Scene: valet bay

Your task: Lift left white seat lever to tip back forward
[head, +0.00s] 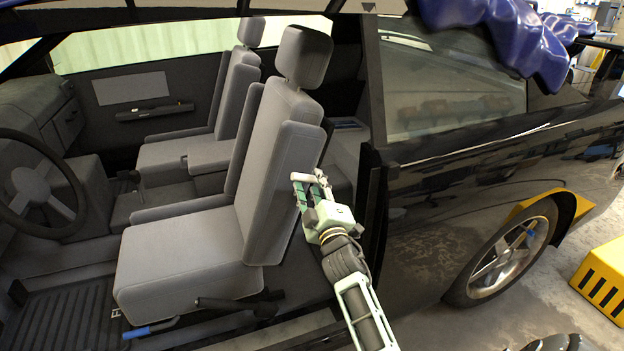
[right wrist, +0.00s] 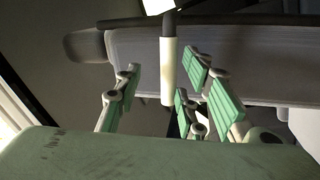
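The near grey seat (head: 190,255) has its back (head: 275,150) upright. My right gripper (head: 313,190) is beside the outer rear edge of that back, at about mid height. In the right wrist view a white lever (right wrist: 168,72) hangs from a dark bar and lies between the spread green-padded fingers of this gripper (right wrist: 165,100). The fingers are open, with gaps on both sides of the lever; I see no grip on it. In the head view I cannot make out the lever apart from the gripper. My left gripper is not in view.
A black handle (head: 235,305) and a blue lever (head: 137,332) sit low on the near seat's side. The steering wheel (head: 40,185) is at left. The black door pillar (head: 375,200) stands close right of my right arm. A second seat (head: 215,110) is beyond.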

